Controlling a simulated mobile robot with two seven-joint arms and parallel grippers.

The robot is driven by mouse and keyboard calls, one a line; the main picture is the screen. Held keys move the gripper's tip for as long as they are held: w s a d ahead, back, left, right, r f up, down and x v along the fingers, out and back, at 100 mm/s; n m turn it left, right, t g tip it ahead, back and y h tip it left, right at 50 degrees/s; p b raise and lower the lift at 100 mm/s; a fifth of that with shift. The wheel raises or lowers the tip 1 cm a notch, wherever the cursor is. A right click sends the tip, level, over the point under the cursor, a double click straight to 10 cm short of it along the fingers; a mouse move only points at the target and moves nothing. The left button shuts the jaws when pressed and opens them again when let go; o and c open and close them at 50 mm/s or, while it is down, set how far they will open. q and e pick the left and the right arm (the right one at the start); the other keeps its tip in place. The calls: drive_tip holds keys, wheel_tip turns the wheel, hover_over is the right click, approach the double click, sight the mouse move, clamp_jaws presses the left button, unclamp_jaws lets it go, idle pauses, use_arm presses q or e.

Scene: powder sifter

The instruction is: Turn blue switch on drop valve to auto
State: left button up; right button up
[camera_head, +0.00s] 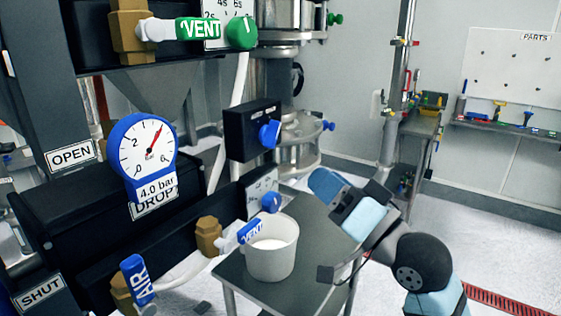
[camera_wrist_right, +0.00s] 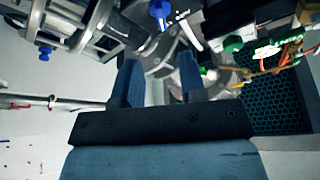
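A blue switch (camera_head: 269,134) sits on the front of a black box (camera_head: 240,133) near the middle of the head view. Small white labels are above it, too small to read. A blue knob (camera_wrist_right: 160,10) at the top of the right wrist view looks like this switch, though I cannot be sure. My right gripper (camera_head: 322,182) is to the right of and below the box, apart from the switch. In the right wrist view its two blue fingers (camera_wrist_right: 160,82) stand apart with nothing held between them. My left gripper is not in view.
A lower blue dial (camera_head: 271,202) is on a white plate. A white bucket (camera_head: 272,262) stands on a small grey table (camera_head: 235,270) below my right gripper. A metal pipe column stands behind the box.

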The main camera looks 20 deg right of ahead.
sight(276, 138)
drive_tip(key=p+x, duration=0.2)
drive_tip(key=x, duration=0.8)
drive_tip(key=shift+r, duration=0.2)
drive_tip(key=shift+w+a+r, duration=0.1)
drive_tip(key=shift+w+a, duration=0.15)
drive_tip(key=shift+w, duration=0.2)
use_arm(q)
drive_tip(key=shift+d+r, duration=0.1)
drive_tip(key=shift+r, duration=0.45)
use_arm(e)
drive_tip(key=c, duration=0.6)
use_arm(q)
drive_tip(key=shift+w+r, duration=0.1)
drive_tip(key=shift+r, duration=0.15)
use_arm(e)
clamp_jaws()
